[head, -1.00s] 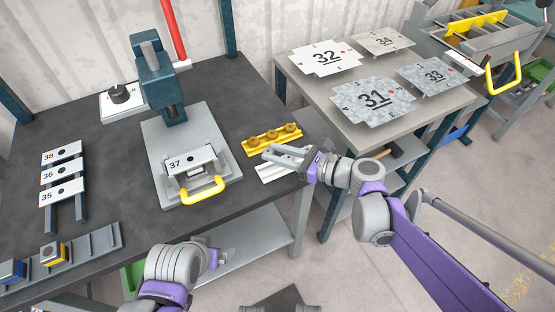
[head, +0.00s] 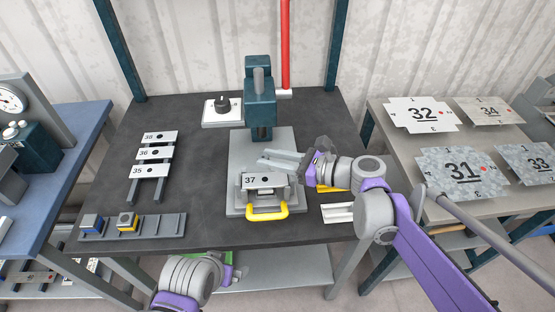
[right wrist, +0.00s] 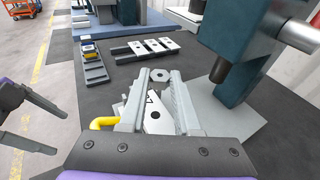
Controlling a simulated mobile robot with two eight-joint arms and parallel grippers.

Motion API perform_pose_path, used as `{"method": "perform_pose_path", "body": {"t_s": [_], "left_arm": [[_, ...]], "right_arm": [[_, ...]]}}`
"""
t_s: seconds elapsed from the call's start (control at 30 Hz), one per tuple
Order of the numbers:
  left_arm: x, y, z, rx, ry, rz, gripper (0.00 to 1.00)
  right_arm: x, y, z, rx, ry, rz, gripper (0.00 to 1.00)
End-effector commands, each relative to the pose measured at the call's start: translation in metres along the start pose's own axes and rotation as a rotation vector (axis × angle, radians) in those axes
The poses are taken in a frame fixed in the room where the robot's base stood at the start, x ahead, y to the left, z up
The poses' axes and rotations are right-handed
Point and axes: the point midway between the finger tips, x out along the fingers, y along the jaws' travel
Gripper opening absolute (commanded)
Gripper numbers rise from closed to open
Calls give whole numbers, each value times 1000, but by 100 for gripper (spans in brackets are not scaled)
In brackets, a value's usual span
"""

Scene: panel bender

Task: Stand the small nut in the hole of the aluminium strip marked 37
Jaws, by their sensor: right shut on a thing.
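The aluminium strip marked 37 (head: 263,180) lies in the fixture with a yellow handle (head: 267,212) under the press. In the right wrist view, part of the strip (right wrist: 157,122) and a dark hole show between my fingers. My right gripper (head: 268,160) is shut on the small nut (right wrist: 160,75), a grey hexagonal piece at the fingertips. It holds the nut above and behind the strip's right part in the head view; the nut is hidden there. My left gripper (head: 240,272) is low at the table's front edge; in the right wrist view its fingers (right wrist: 32,120) are apart and empty.
The teal press (head: 260,100) rises just behind the strip. A yellow holder (head: 331,188) is mostly hidden by my right gripper, with a white channel piece (head: 337,213) in front. Strips 35, 36 and 38 (head: 153,153) lie on a rack at left. Dark table (head: 205,190) is clear between.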

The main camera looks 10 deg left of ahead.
Motion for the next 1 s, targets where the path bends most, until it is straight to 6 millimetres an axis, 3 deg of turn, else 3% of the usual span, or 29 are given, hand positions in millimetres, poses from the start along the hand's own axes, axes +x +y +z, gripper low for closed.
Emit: {"method": "perform_pose_path", "body": {"t_s": [0.7, 1.0], "left_arm": [[36, 0, 22, 0, -13, 0, 97], [40, 0, 24, 0, -15, 0, 97]], "right_arm": [[11, 0, -55, 1, 0, -1, 0], [12, 0, -61, 0, 0, -1, 0]]}}
